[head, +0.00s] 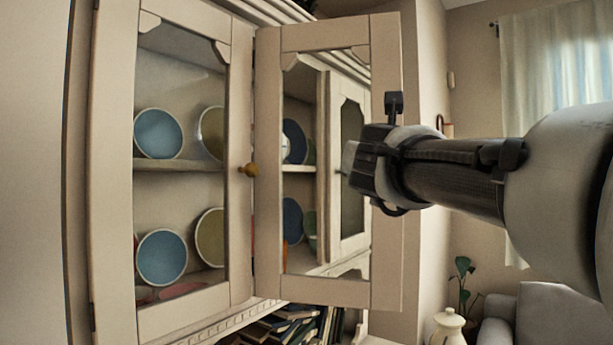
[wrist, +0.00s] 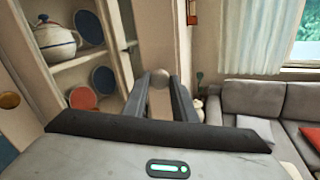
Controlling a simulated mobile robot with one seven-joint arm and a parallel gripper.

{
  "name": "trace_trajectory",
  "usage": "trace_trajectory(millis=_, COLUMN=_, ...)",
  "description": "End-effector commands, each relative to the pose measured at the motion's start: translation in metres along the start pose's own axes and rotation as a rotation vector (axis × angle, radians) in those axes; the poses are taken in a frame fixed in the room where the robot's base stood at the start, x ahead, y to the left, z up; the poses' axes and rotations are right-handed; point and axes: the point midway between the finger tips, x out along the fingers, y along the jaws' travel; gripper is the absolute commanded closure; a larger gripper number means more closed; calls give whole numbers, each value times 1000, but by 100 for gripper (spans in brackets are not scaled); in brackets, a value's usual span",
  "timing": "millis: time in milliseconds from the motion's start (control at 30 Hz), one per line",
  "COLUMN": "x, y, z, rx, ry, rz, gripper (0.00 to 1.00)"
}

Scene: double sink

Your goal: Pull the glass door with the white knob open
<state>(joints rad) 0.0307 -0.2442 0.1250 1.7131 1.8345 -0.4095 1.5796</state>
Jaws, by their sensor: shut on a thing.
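The glass door (head: 386,255) on the right of the pale cabinet stands open, swung out from the cabinet front, with its glass facing me in the head view. My gripper (head: 350,160) is at the free right side of this door. In the wrist view the white knob (wrist: 160,78) shows as a pale round shape between the tips of my gripper (wrist: 160,84), which is shut on it. The knob is hidden in the head view, behind the gripper.
Plates, a striped pot (wrist: 55,38) and books (head: 285,322) are on the shelves. A white vase (head: 449,328) and a grey sofa (wrist: 255,100) stand beyond the cabinet.

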Motion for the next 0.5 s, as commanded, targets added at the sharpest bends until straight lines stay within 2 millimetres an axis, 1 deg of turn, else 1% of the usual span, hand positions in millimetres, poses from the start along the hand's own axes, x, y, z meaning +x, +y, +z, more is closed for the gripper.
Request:
trace_trajectory(millis=33, x=-5, y=1, z=-1, rx=0, ry=-4, rz=-9, gripper=100)
trace_trajectory(millis=200, x=-15, y=2, z=-1, rx=0, ry=-13, rz=-41, gripper=100)
trace_trajectory(millis=500, x=-20, y=2, z=0, rx=-1, ry=-17, rz=-58, gripper=100)
